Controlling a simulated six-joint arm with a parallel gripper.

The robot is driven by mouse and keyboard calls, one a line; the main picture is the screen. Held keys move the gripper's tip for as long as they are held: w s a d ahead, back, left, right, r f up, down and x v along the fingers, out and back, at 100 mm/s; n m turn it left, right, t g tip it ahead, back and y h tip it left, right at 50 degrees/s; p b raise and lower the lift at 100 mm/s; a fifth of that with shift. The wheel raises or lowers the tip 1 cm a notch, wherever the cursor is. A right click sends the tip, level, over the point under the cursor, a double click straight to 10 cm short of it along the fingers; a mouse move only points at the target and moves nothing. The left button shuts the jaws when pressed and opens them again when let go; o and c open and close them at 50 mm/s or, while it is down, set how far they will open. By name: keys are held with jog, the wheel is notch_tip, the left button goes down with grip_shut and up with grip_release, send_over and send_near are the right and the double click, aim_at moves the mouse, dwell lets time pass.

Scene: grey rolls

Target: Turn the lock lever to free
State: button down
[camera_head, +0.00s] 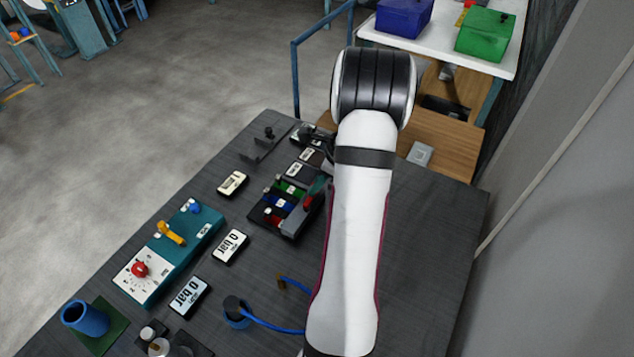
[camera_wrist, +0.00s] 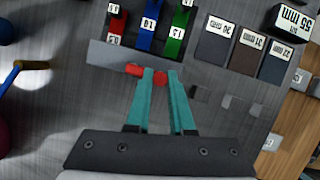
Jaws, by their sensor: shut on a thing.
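A red lever (camera_wrist: 134,69) sits on a grey bar (camera_wrist: 101,53) along the edge of a rack of coloured blocks. My gripper (camera_wrist: 160,76) has its two teal fingers on either side of the lever's round red end and is shut on it. In the head view the red lever (camera_head: 308,203) and the grey bar (camera_head: 294,226) show just left of my arm. One teal finger shows there by the lever; the rest of my gripper is hidden by the arm. The lever's exact angle and its markings cannot be read.
The rack's red, blue (camera_wrist: 148,25) and green (camera_wrist: 178,30) blocks stand beside the bar. Dark labelled blocks (camera_wrist: 248,52) stand to the right. A teal panel (camera_head: 188,250) with a yellow handle and red knob lies left. The dark table (camera_head: 430,240) is clear right of my arm.

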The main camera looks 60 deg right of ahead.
jog(key=shift+w+n, duration=0.1)
jog(key=shift+n, duration=0.2)
jog(key=n+y, duration=0.1)
jog(key=n, duration=0.1)
jog(key=w+n, duration=0.1)
jog(key=shift+w+n+g+y, duration=0.25)
jog(key=shift+n+g+y, duration=0.05)
jog(key=shift+n+y, duration=0.1)
jog(key=n, duration=0.1)
jog(key=w+n, duration=0.1)
jog(key=n, duration=0.1)
jog(key=n+g+y, duration=0.1)
jog(key=shift+w+a+n, duration=0.25)
jog(key=shift+a+n, duration=0.05)
jog(key=shift+a, duration=0.1)
jog(key=n+g, duration=0.1)
jog(key=n, duration=0.1)
jog(key=w+a+n, duration=0.1)
jog(key=n, duration=0.1)
jog(key=shift+g+y, duration=0.4)
jog(key=shift+w+a+n+g, duration=0.1)
jog(key=shift+a+n+g, duration=0.2)
jog(key=shift+n, duration=0.55)
jog(key=shift+w+a+n+g, duration=0.1)
jog(key=shift+a+n+g, duration=0.2)
jog(key=shift+n, duration=0.5)
jog(key=shift+w+a+n+g, duration=0.1)
jog(key=shift+a+n+g, duration=0.2)
jog(key=shift+n, duration=0.55)
